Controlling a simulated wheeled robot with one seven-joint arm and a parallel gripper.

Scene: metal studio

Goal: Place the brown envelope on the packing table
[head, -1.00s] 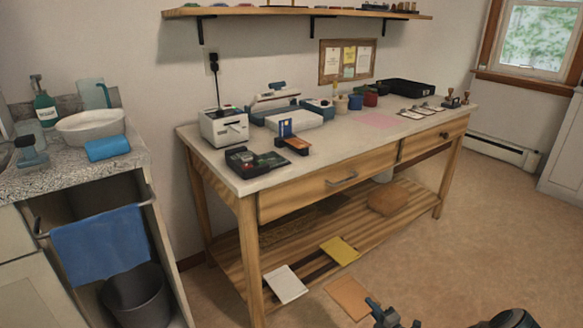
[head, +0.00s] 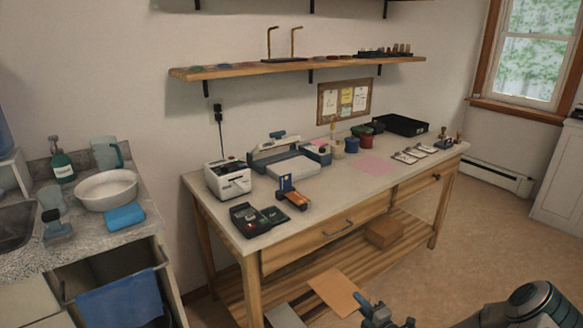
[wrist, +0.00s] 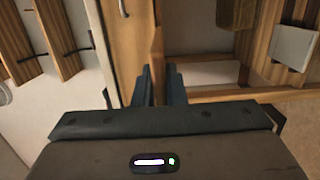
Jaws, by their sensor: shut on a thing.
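The brown envelope (head: 338,292) is a flat, orange-brown sheet in the lower middle of the head view. My gripper (head: 364,302) is shut on its near right edge and holds it in front of the packing table, below the level of its top. In the wrist view the envelope (wrist: 157,50) shows nearly edge-on between the two dark fingers of my gripper (wrist: 159,82). The packing table (head: 335,203) has a pale top, wooden drawers and a slatted lower shelf. The envelope hides part of that shelf.
The tabletop carries a label printer (head: 228,181), a black device (head: 250,218), a card stand (head: 291,193), a pink sheet (head: 371,166) and a black tray (head: 403,124). Bare top lies along the front middle.

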